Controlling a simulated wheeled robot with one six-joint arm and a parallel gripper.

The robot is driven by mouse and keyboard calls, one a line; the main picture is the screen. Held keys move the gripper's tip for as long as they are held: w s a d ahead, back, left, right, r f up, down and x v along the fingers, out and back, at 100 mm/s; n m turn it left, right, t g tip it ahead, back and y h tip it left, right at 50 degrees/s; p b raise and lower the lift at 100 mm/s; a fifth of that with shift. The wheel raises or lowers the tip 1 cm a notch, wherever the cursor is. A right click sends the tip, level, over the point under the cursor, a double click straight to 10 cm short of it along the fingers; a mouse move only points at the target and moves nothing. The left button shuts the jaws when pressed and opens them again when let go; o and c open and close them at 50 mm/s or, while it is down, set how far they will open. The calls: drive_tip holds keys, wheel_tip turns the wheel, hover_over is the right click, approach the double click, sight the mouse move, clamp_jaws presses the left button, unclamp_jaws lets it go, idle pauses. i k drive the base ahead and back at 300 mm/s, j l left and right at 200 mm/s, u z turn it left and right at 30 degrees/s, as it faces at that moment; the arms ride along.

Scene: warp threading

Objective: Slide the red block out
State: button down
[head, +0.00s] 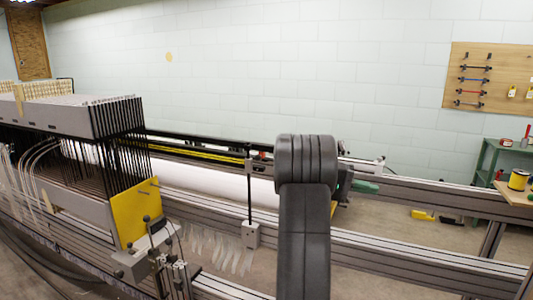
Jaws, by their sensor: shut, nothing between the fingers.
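I cannot make out a red block for certain. A tiny reddish spot shows on the loom's rear beam, just left of my arm, too small to identify. The loom (95,118) fills the left, with dark vertical frames, a yellow plate (135,212) on its near end and a white roll (205,183) behind. My dark grey arm rises from the bottom centre and bends away at its top. My gripper is hidden behind it. A dark part juts out to the right of the arm; I cannot tell what it is.
Long grey rails (430,257) run to the right. A green object (363,187) sits beside my arm. A pegboard (490,76) with tools hangs on the wall. A yellow spool (518,180) stands on a wooden top at the right. Yellow items (423,215) lie on the floor.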

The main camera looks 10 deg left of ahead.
sight(261, 154)
drive_tip(key=i+l+u, duration=0.15)
drive_tip(key=i+u, duration=0.5)
drive_tip(key=u, duration=0.2)
drive_tip(key=i+u, duration=0.15)
drive_tip(key=u, duration=0.2)
drive_tip(key=i+l+u, duration=0.1)
drive_tip(key=u, duration=0.25)
